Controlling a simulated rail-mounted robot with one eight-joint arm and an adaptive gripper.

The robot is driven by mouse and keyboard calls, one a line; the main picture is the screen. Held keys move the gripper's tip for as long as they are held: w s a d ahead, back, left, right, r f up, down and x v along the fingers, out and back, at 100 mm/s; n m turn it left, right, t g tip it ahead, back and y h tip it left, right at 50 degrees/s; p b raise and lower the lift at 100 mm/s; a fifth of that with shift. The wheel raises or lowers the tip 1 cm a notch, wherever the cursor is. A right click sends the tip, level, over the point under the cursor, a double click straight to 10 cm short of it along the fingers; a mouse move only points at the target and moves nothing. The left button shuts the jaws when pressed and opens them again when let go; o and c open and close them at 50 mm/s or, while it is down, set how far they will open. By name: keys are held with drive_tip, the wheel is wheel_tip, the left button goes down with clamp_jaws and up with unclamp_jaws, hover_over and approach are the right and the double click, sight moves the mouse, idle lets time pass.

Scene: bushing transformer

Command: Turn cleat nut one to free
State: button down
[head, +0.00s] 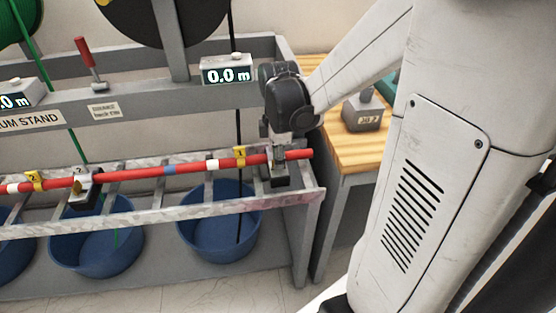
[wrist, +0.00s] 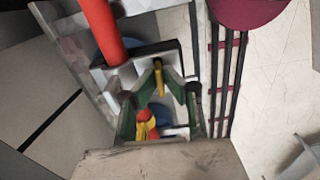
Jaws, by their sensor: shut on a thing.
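My gripper (head: 279,152) points down at the right end of the red cable (head: 130,175), over the black cleat (head: 281,181) near a yellow tag (head: 239,155). It is shut on the cleat's nut; the fingers hide most of the nut in the head view. In the wrist view, the greenish fingers of my gripper (wrist: 160,85) come together beside the dark cleat (wrist: 148,48) and the red cable (wrist: 104,32). A yellow part (wrist: 159,82) shows between the fingers. A second cleat (head: 85,190) holds the cable farther left.
The cable lies along a grey ladder-like rack (head: 160,219). Blue tubs (head: 217,235) stand below it. A drum stand with length displays (head: 227,69) is behind. A wooden table (head: 345,150) with a grey device (head: 366,112) stands close on the right.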

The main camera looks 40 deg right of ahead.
drive_tip(key=shift+n, duration=0.4)
drive_tip(key=c, duration=1.9)
unclamp_jaws()
drive_tip(key=shift+r, duration=0.15)
wheel_tip(320, 180, up, 12)
drive_tip(key=shift+f, duration=0.1)
drive_tip(key=shift+a, duration=0.1)
